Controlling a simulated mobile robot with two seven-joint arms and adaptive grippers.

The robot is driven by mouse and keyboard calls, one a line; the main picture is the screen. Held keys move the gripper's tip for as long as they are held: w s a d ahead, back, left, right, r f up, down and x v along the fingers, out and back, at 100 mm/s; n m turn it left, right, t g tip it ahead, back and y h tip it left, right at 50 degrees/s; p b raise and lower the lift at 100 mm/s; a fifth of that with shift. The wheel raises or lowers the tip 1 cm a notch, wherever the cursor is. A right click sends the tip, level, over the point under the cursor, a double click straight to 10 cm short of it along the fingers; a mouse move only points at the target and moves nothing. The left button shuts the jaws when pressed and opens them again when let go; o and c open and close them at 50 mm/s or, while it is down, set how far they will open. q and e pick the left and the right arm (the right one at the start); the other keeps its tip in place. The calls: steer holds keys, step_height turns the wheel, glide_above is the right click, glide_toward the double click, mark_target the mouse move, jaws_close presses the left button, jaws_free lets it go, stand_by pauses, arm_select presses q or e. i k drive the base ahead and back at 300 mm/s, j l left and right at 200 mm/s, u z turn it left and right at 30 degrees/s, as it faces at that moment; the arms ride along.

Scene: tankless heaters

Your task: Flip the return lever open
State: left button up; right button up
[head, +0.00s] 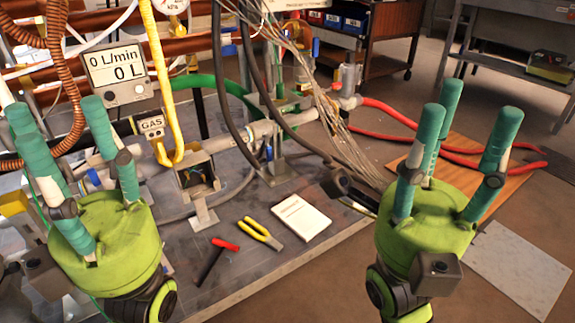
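Several pipes and valves stand on the grey bench, but I cannot tell for sure which part is the return lever. A small blue handle (268,152) shows low on the pipework at the middle. A grey pipe fitting (347,88) joins a red hose right of it. My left gripper (68,120) is at the left, fingers spread and pointing up, in front of the black pipe. My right gripper (462,118) is at the right, fingers spread and apart from the pipework. Both look empty.
A flow display (117,72) stands at the left. A yellow gas hose (160,85) and loose grey wires (325,110) hang over the pipework.

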mark_target(268, 149)
steer(key=i+l, duration=0.1)
steer(key=i, duration=0.45)
steer(key=i+l+z, duration=0.15)
steer(key=i, duration=0.4)
